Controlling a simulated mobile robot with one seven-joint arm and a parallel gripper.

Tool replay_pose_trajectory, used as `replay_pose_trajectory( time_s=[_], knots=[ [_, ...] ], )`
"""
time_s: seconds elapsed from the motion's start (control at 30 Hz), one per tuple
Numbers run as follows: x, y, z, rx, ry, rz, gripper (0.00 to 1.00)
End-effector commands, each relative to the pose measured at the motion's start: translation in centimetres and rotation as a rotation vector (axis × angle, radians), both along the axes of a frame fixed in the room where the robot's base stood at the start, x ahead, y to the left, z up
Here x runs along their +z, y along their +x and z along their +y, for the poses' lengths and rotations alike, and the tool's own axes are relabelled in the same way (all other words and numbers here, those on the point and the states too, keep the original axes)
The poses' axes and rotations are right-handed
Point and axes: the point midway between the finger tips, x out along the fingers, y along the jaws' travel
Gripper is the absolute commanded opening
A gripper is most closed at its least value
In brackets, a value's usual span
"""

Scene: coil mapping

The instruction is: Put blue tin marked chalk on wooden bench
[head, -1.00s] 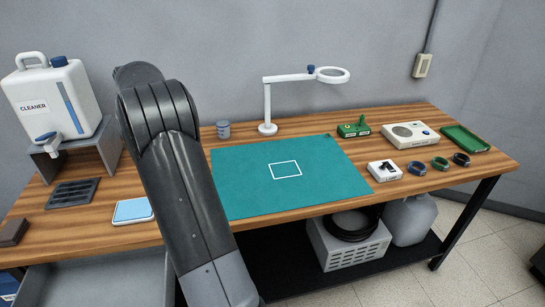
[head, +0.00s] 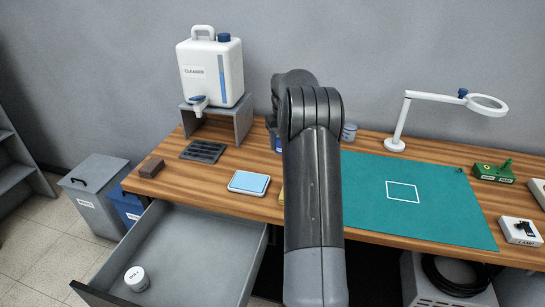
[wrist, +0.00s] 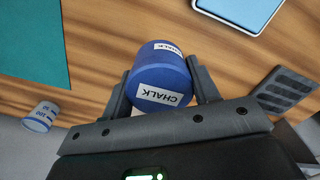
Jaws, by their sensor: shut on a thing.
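The blue tin marked CHALK (wrist: 160,78) is between the two fingers of my gripper (wrist: 160,88) in the wrist view. My gripper is shut on it. The wooden bench (wrist: 105,72) lies behind the tin in that view; I cannot tell whether the tin touches it. In the head view, the bench (head: 225,168) runs across the scene. A blue sliver of the tin (head: 279,146) shows left of my arm, over the back of the bench; my arm hides the rest.
A cleaner jug (head: 210,75) on a grey stand (head: 243,118), a dark slotted tray (head: 203,151) and a blue-topped pad (head: 249,183) are nearby. A drawer (head: 190,250) is open, holding a white-lidded jar (head: 137,279).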

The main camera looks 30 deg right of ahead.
Motion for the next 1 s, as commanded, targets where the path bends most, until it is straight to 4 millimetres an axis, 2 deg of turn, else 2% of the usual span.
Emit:
replay_pose_trajectory(
  time_s=[0.03,0.2,0.4,0.57,0.8,1.0],
  knots=[
    [-0.9,1.1,1.0,0.004,0.001,0.002,0.3],
    [-3.1,4.0,3.3,0.004,0.0,0.001,0.3],
    [-4.7,6.1,4.9,0.0,0.0,0.001,0.3],
    [-5.4,6.4,5.2,0.0,0.0,0.001,0.3],
    [-8.6,6.4,5.1,0.0,0.0,0.002,0.3],
    [-8.9,6.4,5.1,0.0,-0.001,0.0,0.3]
  ],
)
